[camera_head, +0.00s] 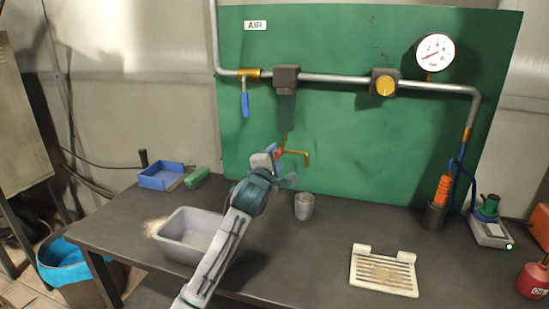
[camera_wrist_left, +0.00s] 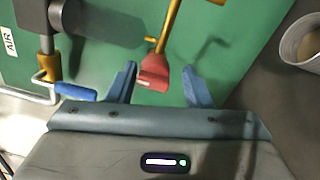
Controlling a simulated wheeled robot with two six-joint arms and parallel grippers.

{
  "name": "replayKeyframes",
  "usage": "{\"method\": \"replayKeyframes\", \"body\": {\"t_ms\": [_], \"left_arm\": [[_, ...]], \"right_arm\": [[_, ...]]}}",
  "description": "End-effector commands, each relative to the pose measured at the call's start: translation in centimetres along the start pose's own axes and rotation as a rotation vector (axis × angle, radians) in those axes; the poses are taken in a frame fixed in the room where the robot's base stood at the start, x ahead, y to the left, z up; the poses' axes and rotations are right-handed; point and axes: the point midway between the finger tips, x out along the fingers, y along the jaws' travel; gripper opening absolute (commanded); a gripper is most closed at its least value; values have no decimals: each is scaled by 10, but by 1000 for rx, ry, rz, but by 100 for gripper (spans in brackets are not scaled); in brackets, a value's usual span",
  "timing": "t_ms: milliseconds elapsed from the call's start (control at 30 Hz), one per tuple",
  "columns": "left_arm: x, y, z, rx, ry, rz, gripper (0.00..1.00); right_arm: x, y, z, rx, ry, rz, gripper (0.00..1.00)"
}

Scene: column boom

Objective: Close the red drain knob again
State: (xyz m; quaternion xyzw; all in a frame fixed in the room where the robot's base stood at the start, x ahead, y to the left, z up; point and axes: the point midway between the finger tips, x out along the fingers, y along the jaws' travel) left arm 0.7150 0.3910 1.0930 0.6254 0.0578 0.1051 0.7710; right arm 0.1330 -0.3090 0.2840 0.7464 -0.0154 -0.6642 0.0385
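The red drain knob (camera_head: 280,152) sits on the brass drain pipe below the dark filter (camera_head: 286,98) on the green board. In the left wrist view the red knob (camera_wrist_left: 153,73) appears between my two blue fingers, with gaps on both sides. My left gripper (camera_wrist_left: 160,84) is open around the knob's sides, and I see no contact. In the head view the left gripper (camera_head: 276,168) partly covers the knob. The brass drain spout (camera_head: 298,153) points right. My right gripper is in neither view.
A metal cup (camera_head: 304,206) stands below the spout. A grey bin (camera_head: 188,235) and blue tray (camera_head: 162,176) are left on the bench. A blue-handled valve (camera_head: 245,104) hangs left of the filter. A slotted tray (camera_head: 384,272) lies right; bench between is clear.

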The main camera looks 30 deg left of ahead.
Motion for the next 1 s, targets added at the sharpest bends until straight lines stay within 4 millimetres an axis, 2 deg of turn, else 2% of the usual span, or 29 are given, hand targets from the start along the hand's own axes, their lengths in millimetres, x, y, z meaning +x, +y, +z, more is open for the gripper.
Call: {"method": "replayKeyframes", "body": {"t_ms": [300, 433, 700, 833, 1000], "left_arm": [[-1, 4, 1, 2, -2, 8, 52], [-10, 3, 0, 3, -2, 9, 52], [-63, 0, 0, 4, -3, 8, 52], [-86, 0, 0, 3, -3, 7, 52], [-104, 1, 0, 2, -2, 6, 52]], "right_arm": [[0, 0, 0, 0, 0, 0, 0], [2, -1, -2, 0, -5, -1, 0], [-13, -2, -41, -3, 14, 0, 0], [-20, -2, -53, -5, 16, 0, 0], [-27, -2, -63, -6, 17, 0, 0]]}}
